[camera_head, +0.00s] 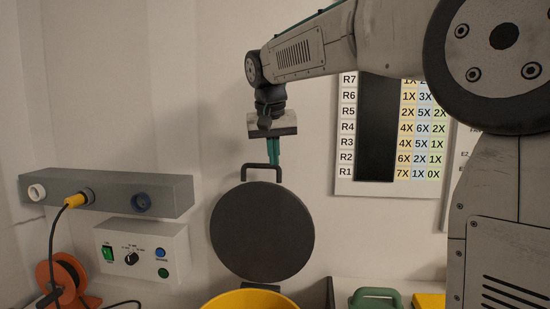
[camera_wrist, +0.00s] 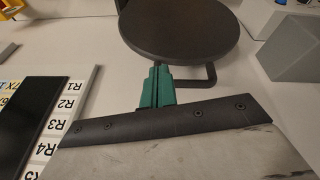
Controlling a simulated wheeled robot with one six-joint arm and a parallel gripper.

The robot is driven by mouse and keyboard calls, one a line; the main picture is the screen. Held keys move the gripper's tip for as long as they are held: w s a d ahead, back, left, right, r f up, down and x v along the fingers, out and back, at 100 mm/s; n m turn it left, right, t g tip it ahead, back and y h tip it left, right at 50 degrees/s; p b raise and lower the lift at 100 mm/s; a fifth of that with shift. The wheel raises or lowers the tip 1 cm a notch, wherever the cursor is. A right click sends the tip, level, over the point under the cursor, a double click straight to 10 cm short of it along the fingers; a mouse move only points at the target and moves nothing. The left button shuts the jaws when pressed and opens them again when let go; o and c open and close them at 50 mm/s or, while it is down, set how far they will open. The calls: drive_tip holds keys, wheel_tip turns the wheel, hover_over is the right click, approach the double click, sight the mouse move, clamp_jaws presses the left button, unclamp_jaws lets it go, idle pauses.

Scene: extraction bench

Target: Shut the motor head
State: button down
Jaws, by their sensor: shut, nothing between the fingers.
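The motor head appears to be the dark round disc (camera_head: 262,232) with a bar handle (camera_head: 261,167) on its upper edge. It stands raised, face toward the camera, behind and above a yellow round container (camera_head: 250,299). The disc also shows at the top of the wrist view (camera_wrist: 180,28), its handle (camera_wrist: 211,76) toward my gripper. My gripper (camera_head: 275,162) points down with its green fingers closed and empty, right at the handle. In the wrist view, the fingers (camera_wrist: 158,72) overlap part of the handle; I cannot tell whether they touch it.
A grey socket box (camera_head: 115,190) with a yellow plug and a control box (camera_head: 143,250) with buttons are at left. An orange cable reel (camera_head: 62,280) stands below them. A chart board (camera_head: 395,140) hangs behind my arm. A green-handled object (camera_head: 375,299) is at lower right.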

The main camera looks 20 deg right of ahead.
drive_tip(key=w+d+r+m+t, duration=0.1)
drive_tip(key=w+r+m, duration=0.15)
drive_tip(key=r, duration=0.45)
drive_tip(key=shift+h, duration=0.3)
drive_tip(key=x, duration=1)
drive_tip(key=shift+w, duration=0.4)
drive_tip(key=shift+s, duration=0.1)
